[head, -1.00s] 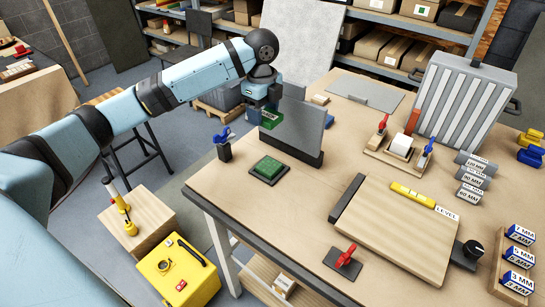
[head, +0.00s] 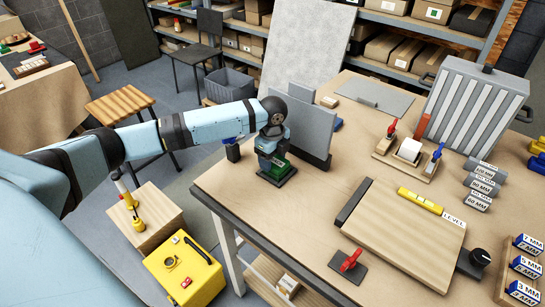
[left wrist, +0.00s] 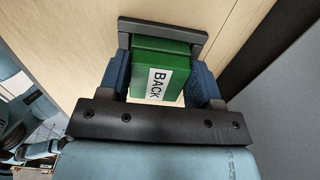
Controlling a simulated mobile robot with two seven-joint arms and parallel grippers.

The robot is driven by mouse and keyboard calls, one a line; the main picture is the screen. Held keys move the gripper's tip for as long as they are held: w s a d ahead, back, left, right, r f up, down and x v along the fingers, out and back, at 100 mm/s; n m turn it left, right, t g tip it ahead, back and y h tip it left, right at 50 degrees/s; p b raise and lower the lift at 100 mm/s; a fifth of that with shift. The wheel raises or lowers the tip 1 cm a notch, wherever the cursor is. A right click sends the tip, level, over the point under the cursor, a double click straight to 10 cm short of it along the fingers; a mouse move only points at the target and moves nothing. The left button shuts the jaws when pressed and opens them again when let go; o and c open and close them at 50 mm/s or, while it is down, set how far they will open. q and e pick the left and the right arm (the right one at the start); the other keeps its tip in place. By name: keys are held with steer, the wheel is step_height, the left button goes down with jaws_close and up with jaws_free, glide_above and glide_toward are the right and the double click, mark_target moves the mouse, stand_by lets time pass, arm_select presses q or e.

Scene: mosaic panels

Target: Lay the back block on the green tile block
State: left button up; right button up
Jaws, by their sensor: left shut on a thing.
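My left gripper (head: 271,157) is shut on the back block. In the left wrist view the back block (left wrist: 150,58) is a green block with a white "BACK" label, held between the two blue fingers. The green tile block, on its dark base (head: 276,181), sits near the table's left edge. The gripper and back block are right over it and hide most of it. The end of a dark base also shows beyond the back block in the left wrist view (left wrist: 165,29). I cannot tell whether the two blocks touch. My right gripper is not in view.
An upright grey panel (head: 312,130) stands close behind the gripper. A wooden board (head: 402,228) with a yellow level (head: 420,201) lies to the right. The table between is clear.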

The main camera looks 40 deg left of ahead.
mark_target(273, 159)
arm_select(q)
steer(key=o, duration=0.9)
steer(key=shift+f, duration=0.1)
step_height(273, 159, up, 12)
steer(key=b, duration=0.1)
steer(key=shift+r, duration=0.2)
steer(key=shift+f, duration=0.1)
